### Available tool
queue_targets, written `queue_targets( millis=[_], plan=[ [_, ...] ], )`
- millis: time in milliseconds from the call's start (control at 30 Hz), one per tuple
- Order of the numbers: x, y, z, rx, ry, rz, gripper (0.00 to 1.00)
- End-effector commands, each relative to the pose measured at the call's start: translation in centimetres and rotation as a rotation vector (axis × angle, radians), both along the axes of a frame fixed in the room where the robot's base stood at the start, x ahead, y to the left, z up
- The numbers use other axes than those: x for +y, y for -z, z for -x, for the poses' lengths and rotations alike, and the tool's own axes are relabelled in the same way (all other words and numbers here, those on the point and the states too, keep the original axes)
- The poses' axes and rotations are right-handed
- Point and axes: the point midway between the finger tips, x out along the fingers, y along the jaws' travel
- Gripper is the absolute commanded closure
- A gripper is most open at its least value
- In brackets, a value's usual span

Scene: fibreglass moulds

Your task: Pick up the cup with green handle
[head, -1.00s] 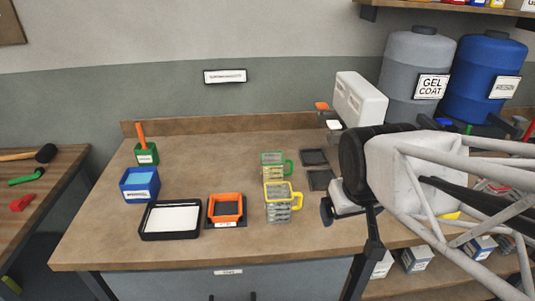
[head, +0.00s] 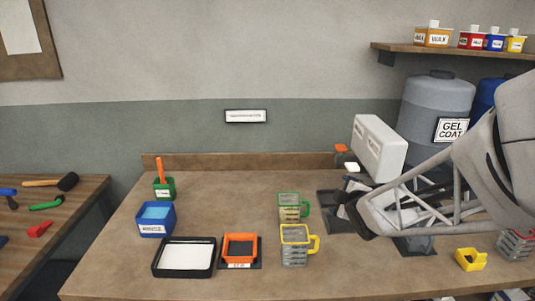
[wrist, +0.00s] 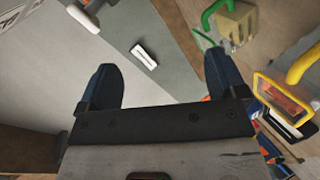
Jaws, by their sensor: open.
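The cup with green handle (head: 289,208) is a clear, ribbed cup with a green rim. It stands upright on the brown workbench, behind a similar cup with yellow handle (head: 294,248). My gripper (wrist: 160,72) is open and empty. In the head view its dark end is right of the green-handled cup and apart from it. In the wrist view the green-handled cup (wrist: 238,26) is at the upper right, outside the fingers. The yellow-handled cup (wrist: 287,95) is at the right edge there. My fingertips are hard to make out in the head view.
A white container (head: 379,148) stands behind my arm.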

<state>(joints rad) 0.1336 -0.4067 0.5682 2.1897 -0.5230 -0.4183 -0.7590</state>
Motion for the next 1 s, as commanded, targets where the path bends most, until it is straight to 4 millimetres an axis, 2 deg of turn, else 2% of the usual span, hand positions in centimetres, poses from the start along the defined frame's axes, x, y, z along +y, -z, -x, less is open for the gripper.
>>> queue_targets(
  millis=[200,400,633,1000],
  plan=[
    [0.9,2.4,-3.0,-0.17,-0.193,0.124,0.1],
    [2.0,4.6,-4.5,-0.337,-0.353,0.215,0.1],
    [2.8,6.2,-4.8,-0.471,-0.459,0.269,0.1],
    [3.0,6.5,-4.8,-0.506,-0.485,0.28,0.1]
  ],
)
